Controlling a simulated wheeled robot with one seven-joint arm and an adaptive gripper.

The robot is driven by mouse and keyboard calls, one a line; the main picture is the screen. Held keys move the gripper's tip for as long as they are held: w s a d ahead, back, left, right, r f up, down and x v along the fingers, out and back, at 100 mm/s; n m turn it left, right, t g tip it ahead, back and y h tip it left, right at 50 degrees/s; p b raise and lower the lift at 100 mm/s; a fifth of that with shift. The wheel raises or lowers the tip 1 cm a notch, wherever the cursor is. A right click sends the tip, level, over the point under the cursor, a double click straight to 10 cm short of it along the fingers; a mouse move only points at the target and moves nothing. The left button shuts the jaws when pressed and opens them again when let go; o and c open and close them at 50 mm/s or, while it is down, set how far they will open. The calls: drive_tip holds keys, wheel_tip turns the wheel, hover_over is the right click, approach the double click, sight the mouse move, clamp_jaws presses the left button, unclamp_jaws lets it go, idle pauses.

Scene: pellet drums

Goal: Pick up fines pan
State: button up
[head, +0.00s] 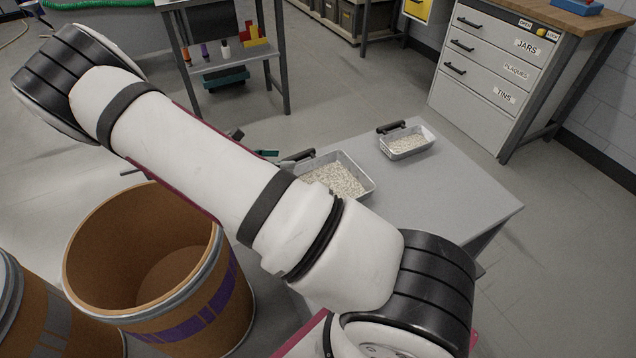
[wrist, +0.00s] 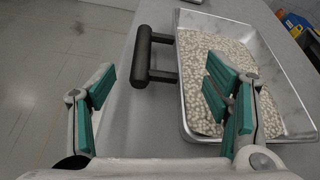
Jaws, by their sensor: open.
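Two metal pans of pale pellets with black handles sit on the grey table. The larger pan (head: 340,178) is partly hidden by my arm; the smaller pan (head: 407,143) is farther back. I cannot tell from any label which is the fines pan. In the wrist view a pellet-filled pan (wrist: 235,80) is close up at the right, its black handle (wrist: 143,55) on its left side. My gripper (wrist: 163,85) is open and empty, with the handle ahead between its green-padded fingers. The right finger overlaps the pan in the picture; contact is unclear. In the head view the gripper is mostly hidden behind my arm.
An open brown drum (head: 150,265) stands left of the table, with another drum (head: 40,310) at the edge. A drawer cabinet (head: 490,70) stands behind at the right. A shelf rack (head: 225,65) is at the back left. The table's right part is clear.

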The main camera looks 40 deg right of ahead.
sight(296, 160)
drive_tip(key=shift+x, duration=2.9)
drive_tip(key=shift+w, duration=0.2)
drive_tip(key=c, duration=1.5)
